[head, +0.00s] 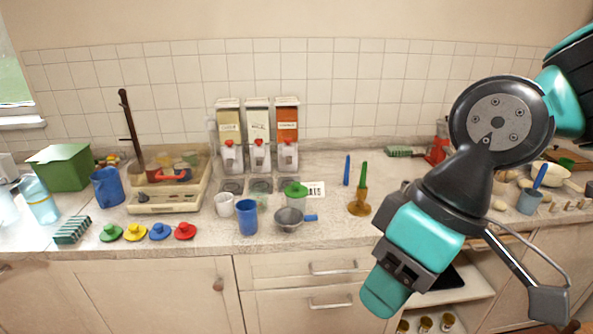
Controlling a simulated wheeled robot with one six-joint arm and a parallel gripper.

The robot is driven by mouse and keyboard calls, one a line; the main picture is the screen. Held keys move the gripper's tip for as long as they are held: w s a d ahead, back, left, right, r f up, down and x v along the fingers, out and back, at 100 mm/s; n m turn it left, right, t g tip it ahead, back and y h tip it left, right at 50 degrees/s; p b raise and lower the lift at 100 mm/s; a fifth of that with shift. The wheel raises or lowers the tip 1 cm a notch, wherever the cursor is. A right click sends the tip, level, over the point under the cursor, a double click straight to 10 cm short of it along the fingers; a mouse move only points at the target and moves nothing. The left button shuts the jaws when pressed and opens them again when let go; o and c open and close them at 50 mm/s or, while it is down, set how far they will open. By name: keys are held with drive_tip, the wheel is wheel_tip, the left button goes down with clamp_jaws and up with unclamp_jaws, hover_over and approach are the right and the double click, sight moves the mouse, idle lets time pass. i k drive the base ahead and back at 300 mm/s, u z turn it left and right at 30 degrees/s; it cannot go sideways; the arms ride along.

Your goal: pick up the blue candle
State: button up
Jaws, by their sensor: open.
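The blue candle (347,170) is a thin upright stick toward the back of the counter, right of the centre of the head view. My gripper (466,297) is open and empty. It hangs at the right, in front of the counter's edge, well to the right of and nearer than the blue candle. The two candles are not hidden by my arm.
A metal strainer with a blue handle (289,219), a blue cup (247,217) and a white mug (224,204) stand left of the candles. Dispensers (258,135) line the tiled wall. Bare counter (398,178) shows right of the candles.

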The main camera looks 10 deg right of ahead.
sight(347, 172)
drive_tip(key=u, duration=0.15)
drive_tip(key=i, duration=1.35)
drive_tip(key=z, duration=0.75)
